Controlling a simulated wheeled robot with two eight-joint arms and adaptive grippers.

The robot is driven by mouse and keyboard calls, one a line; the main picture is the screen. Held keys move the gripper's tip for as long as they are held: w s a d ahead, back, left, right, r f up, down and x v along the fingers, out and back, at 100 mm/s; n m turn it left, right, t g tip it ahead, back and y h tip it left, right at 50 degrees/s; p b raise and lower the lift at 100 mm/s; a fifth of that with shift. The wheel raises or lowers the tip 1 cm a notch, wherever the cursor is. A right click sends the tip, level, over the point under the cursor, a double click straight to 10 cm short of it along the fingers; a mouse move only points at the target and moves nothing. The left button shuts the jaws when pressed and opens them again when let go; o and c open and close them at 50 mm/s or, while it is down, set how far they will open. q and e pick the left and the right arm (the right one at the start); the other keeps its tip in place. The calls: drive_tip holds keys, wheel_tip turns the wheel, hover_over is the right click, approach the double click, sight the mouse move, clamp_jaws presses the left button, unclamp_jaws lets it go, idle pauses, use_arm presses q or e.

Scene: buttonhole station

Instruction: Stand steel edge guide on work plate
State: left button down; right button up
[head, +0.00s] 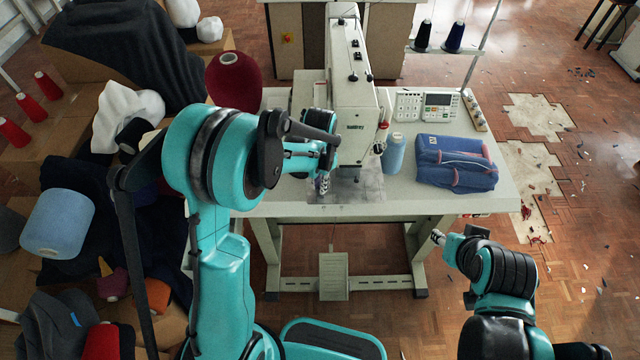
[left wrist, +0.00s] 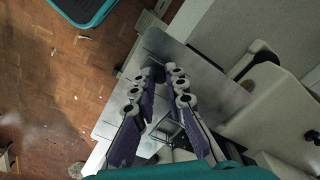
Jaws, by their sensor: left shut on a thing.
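My left gripper (head: 322,184) is over the left part of the work plate (head: 368,192) at the sewing machine. It is shut on the steel edge guide, which the fingers mostly hide. In the left wrist view, a thin, dark-edged metal piece (left wrist: 168,128) shows between the purple finger pads of my left gripper (left wrist: 161,76), with the shiny work plate (left wrist: 208,82) beyond. I cannot tell whether the guide touches the plate. My right gripper (head: 438,237) is low in front of the table's right side, apart from everything; its fingers are too small to read.
The sewing machine (head: 349,65) stands behind the plate. A blue thread cone (head: 395,154), a blue pouch (head: 456,163) and a control box (head: 424,106) stand to its right. A maroon cone (head: 233,80) is at the back left. The table's front right is clear.

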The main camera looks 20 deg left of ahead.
use_arm(q)
drive_tip(key=shift+f, duration=0.15)
drive_tip(key=c, duration=1.6)
unclamp_jaws()
drive_tip(key=shift+o, duration=0.2)
drive_tip(key=shift+r, duration=0.25)
wheel_tip(320, 180, up, 11)
drive_tip(key=p, duration=0.3)
drive_tip(key=s+a+r+n+t, duration=0.1)
drive_tip(key=s+r+n+t, duration=0.2)
drive_tip(key=s, duration=0.5)
drive_tip(key=s+a+r+n+t, duration=0.1)
drive_tip(key=s+r+t, duration=0.3)
drive_tip(key=s, duration=0.5)
drive_tip(key=shift+a+r+n, duration=0.4)
drive_tip(key=shift+n, duration=0.5)
